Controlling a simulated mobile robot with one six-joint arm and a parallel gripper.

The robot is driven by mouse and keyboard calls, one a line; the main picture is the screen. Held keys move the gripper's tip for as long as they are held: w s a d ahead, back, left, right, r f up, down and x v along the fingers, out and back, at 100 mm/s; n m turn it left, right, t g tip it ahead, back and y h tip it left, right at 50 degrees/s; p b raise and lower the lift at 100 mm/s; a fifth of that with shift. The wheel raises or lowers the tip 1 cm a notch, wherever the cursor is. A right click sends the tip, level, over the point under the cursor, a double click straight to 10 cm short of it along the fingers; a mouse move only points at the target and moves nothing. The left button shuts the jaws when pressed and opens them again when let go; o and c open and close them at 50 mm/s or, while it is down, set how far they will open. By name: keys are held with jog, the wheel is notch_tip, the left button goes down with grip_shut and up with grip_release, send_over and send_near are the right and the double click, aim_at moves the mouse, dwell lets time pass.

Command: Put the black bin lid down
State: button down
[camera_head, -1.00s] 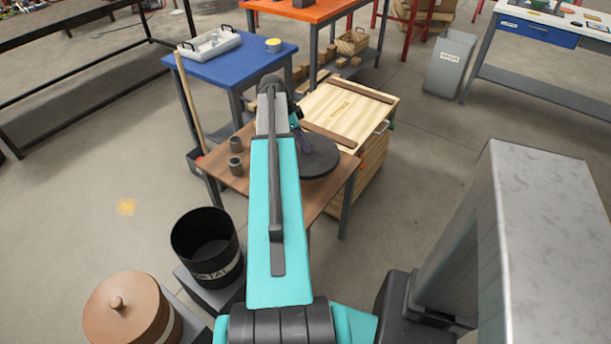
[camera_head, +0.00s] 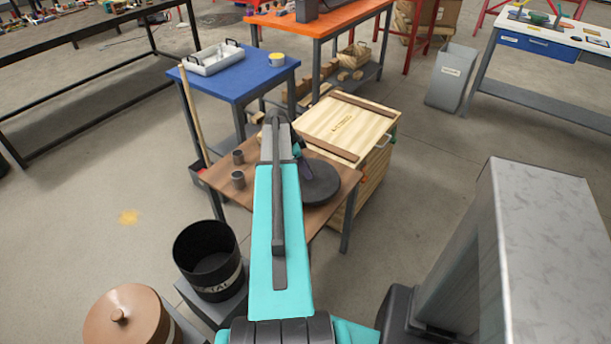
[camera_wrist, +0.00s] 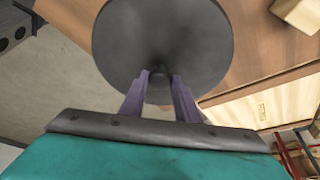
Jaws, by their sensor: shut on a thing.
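The black bin lid (camera_head: 320,182) is a round dark disc over the brown table (camera_head: 230,184), near its right end. In the wrist view the lid (camera_wrist: 160,35) fills the top middle. My gripper (camera_wrist: 160,84) is shut on the lid at its centre; the handle between the fingers is mostly hidden. In the head view my arm covers much of my gripper (camera_head: 298,150). I cannot tell whether the lid touches the table. The black bin (camera_head: 208,258) stands open at the lower left, with a pale label.
Two small dark cups (camera_head: 238,179) stand on the brown table's left part. A wooden crate (camera_head: 350,122) is right behind the table. A blue table (camera_head: 240,80) is behind it. A copper-coloured lidded bin (camera_head: 120,318) stands beside the black bin.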

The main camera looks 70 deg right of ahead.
jog(key=shift+f+p, duration=0.3)
jog(key=shift+f, duration=1.55)
jog(key=shift+f, duration=0.1)
jog(key=c, duration=1.4)
grip_release()
jog(key=shift+o, duration=0.2)
jog(key=shift+r, duration=0.2)
jog(key=b+v, duration=0.1)
jog(key=v, duration=1)
jog(key=shift+w+r+b, duration=0.15)
jog(key=shift+r+b, duration=0.2)
jog(key=shift+b, duration=0.05)
